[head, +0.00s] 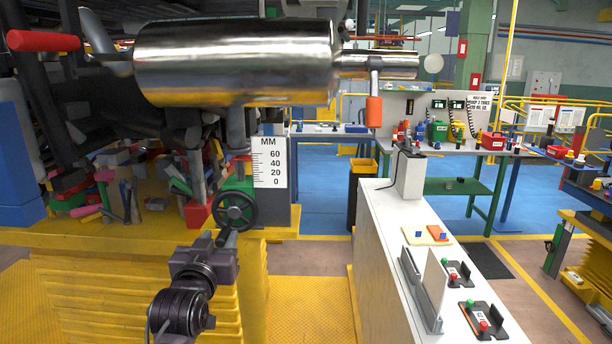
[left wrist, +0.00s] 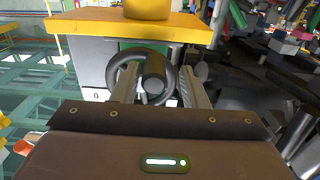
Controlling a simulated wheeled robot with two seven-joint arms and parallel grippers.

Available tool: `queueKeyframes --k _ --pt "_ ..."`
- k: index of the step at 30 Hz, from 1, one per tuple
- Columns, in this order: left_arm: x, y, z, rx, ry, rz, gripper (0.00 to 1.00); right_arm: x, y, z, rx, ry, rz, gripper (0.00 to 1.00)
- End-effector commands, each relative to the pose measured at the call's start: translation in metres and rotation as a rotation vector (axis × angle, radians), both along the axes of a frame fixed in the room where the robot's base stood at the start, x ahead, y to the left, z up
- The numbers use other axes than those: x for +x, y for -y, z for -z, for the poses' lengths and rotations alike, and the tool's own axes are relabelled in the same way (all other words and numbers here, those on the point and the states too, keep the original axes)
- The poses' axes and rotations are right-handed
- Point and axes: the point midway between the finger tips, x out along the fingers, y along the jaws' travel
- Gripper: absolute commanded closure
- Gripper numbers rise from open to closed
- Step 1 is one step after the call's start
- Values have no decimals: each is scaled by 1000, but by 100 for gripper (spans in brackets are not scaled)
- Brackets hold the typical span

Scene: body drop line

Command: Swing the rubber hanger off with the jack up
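The silver muffler (head: 235,62) hangs level at the upper left, its thin tail pipe (head: 390,65) running right. The orange rubber hanger (head: 374,111) hangs on a grey pin beneath that pipe. The green jack (head: 240,180) stands below the muffler, with a grey post (head: 237,130) rising to its underside; I cannot tell if they touch. A black handwheel (head: 236,210) is on its front. My left gripper (head: 228,236) is at the wheel. In the left wrist view its fingers stand apart on both sides of the wheel's dark knob (left wrist: 154,72), with gaps showing. My right gripper is not in view.
A white MM scale (head: 268,163) marked 0 to 60 stands beside the jack. A long white counter (head: 375,215) with small fixtures lies to the right. Cluttered coloured parts (head: 130,185) lie at left on the yellow platform (head: 60,238). Blue floor (head: 325,195) is clear behind.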

Motion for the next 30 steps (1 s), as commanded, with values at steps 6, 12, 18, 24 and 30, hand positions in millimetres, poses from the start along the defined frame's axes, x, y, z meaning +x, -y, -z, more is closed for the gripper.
queueKeyframes --k 6,12,18,24,30 --pt "0 0 0 0 0 0 73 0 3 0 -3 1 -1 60" --pt "0 -1 0 -1 1 -3 99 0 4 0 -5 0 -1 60" --pt "0 -4 -3 -1 2 -5 100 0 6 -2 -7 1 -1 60" --pt "0 -17 -17 -1 4 -7 100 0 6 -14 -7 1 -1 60" --pt "0 -23 -20 -1 5 -7 100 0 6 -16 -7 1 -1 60"
